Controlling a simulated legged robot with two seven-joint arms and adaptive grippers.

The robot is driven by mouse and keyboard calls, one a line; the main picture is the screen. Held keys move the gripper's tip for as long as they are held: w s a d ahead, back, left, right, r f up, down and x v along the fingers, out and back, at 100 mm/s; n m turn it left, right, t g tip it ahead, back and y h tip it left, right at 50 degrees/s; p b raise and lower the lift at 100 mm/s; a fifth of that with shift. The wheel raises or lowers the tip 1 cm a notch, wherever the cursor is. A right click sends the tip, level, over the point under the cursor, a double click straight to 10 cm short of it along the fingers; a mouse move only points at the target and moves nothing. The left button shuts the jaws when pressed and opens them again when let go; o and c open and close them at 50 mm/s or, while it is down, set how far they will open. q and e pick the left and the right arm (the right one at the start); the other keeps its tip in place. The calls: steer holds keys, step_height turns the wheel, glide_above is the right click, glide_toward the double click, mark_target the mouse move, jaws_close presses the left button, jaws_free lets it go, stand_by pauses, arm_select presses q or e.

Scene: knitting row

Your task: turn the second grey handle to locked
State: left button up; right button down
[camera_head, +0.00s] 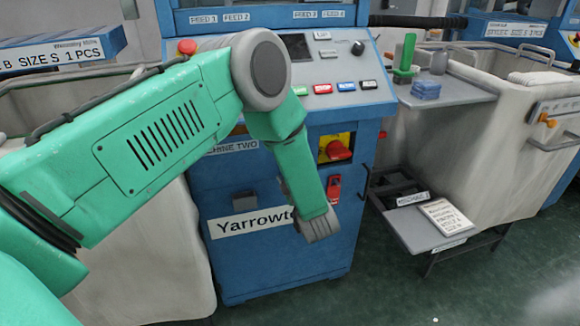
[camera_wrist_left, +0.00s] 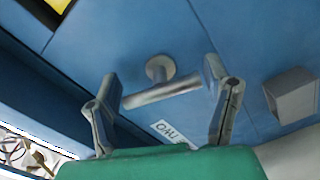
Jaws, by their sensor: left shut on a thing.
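A grey T-shaped handle (camera_wrist_left: 160,93) on a short round stem stands out from the blue cabinet face in the left wrist view. My left gripper (camera_wrist_left: 162,78) has one finger at each end of its bar and is shut on it. In the head view my green left arm reaches down to the front of the blue cabinet (camera_head: 270,272), with the left gripper (camera_head: 318,226) low by the Yarrow label; the handle is hidden there. I cannot read a locked mark. My right gripper is not in view.
A grey block (camera_wrist_left: 291,95) sticks out beside the handle. A red rotary switch (camera_head: 338,150) on a yellow plate and a red device (camera_head: 333,187) sit above my gripper. At right are a grey shelf (camera_head: 445,93), a low step (camera_head: 415,228) and pale bins.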

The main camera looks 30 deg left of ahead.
arm_select(q)
steer(key=shift+n, duration=1.6)
steer(key=o, duration=1.1)
steer(key=shift+a, duration=0.1)
steer(key=shift+c, duration=0.2)
steer(key=shift+s+d, duration=0.2)
steer(key=v, duration=1.1)
steer(key=shift+d, duration=0.25)
steer(key=shift+f, duration=0.1)
